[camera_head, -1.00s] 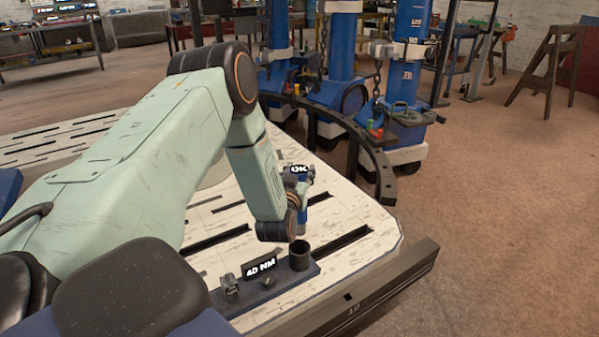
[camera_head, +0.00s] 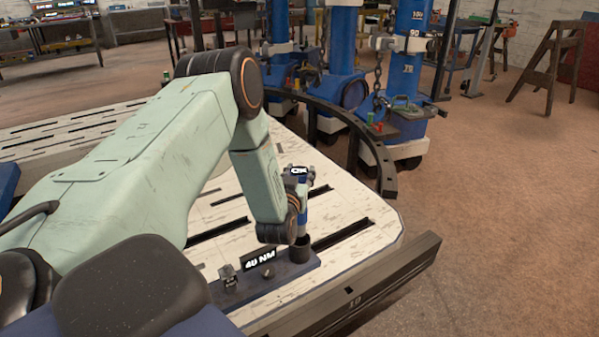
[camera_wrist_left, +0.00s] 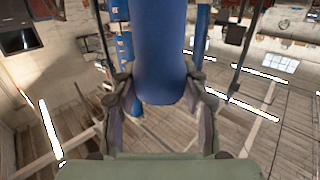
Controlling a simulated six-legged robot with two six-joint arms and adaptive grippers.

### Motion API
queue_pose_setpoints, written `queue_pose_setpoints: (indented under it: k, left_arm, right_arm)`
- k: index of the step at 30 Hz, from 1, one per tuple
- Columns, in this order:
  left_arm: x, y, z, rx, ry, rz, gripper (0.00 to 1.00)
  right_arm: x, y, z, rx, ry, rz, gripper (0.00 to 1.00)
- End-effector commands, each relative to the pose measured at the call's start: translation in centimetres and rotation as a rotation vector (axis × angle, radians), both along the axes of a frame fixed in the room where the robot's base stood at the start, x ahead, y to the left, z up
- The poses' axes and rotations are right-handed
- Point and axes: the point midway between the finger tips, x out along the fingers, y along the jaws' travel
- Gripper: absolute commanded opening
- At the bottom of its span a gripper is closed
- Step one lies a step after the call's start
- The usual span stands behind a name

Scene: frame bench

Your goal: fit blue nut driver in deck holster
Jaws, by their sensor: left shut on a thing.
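The blue nut driver (camera_head: 303,213) stands about upright with a lit "OK" display on its top in the head view. Its blue body fills the upper middle of the left wrist view (camera_wrist_left: 158,60). My left gripper (camera_head: 298,190) is shut on it, with a finger on each side in the wrist view. The deck holster (camera_head: 300,252) is a dark round cup on the blue-grey strip at the deck's front. The driver's lower end meets the cup's mouth. I cannot tell how deep it sits, partly because my wrist is in front. My right gripper is not in view.
A "40 NM" sign (camera_head: 260,259) and small metal fittings (camera_head: 229,278) stand left of the holster. The slotted white deck (camera_head: 345,215) is clear to the right. A dark rail (camera_head: 370,285) runs along its front. A curved black rail (camera_head: 365,145) and blue columns stand behind.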

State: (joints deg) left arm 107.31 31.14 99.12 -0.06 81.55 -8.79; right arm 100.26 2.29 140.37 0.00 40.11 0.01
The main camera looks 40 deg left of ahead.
Motion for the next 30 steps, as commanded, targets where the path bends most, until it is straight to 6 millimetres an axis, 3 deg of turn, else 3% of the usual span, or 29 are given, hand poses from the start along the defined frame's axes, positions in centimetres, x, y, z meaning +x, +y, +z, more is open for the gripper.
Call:
queue_pose_setpoints:
  k: [9, 30]
  left_arm:
    - [0.1, 0.0, -1.6, 0.003, -0.007, 0.000, 0.00]
    - [0.1, 0.0, -1.5, 0.003, -0.006, 0.000, 0.00]
  right_arm:
    - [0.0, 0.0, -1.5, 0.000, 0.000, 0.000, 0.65]
    - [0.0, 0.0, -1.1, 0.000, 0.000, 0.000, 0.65]
